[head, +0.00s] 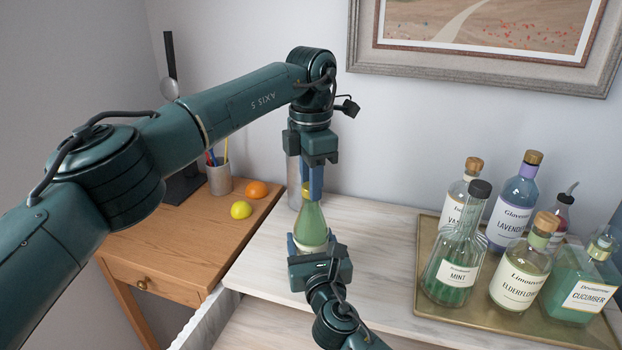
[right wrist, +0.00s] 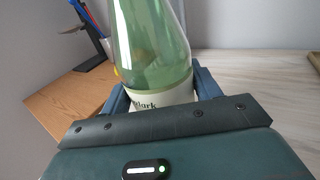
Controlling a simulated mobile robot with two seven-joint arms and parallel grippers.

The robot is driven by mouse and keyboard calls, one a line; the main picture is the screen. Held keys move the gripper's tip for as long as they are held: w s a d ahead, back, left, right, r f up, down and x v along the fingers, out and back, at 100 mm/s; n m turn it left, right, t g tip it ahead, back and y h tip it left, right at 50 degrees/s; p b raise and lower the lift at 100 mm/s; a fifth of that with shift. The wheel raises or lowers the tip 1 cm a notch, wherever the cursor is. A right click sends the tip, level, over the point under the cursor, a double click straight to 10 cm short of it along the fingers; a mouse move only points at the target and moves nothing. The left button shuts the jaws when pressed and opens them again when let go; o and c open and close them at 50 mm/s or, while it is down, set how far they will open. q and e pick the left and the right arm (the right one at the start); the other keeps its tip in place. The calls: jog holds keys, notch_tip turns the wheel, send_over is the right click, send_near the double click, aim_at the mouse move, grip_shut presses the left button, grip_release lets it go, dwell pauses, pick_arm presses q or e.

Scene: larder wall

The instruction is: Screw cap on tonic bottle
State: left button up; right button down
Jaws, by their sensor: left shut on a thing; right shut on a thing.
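The green glass tonic bottle (head: 311,225) stands upright near the left part of the pale worktop. My right gripper (head: 318,250) is shut around the lower part of the bottle, over its pale label. The right wrist view shows the bottle (right wrist: 153,50) between the two blue fingers (right wrist: 160,92). My left gripper (head: 312,190) points straight down over the bottle's neck. It is shut on the yellowish cap (head: 306,188) at the top of the bottle. The fingers hide most of the cap, so I cannot tell how it sits on the neck.
A brass tray (head: 425,240) with several syrup bottles stands to the right. A lemon (head: 241,209), an orange (head: 257,189) and a pencil cup (head: 219,178) are on the wooden table at left. A grey cylinder (head: 293,180) stands behind the bottle.

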pick_arm(q)
jog(key=m, duration=0.4)
jog(key=shift+m, duration=0.3)
jog(key=m, duration=0.4)
jog(key=o, duration=1.2)
jog(key=shift+c, duration=0.2)
notch_tip(320, 180, up, 8)
jog(key=shift+f, duration=0.2)
pick_arm(e)
jog(key=shift+c, duration=1.3)
grip_release()
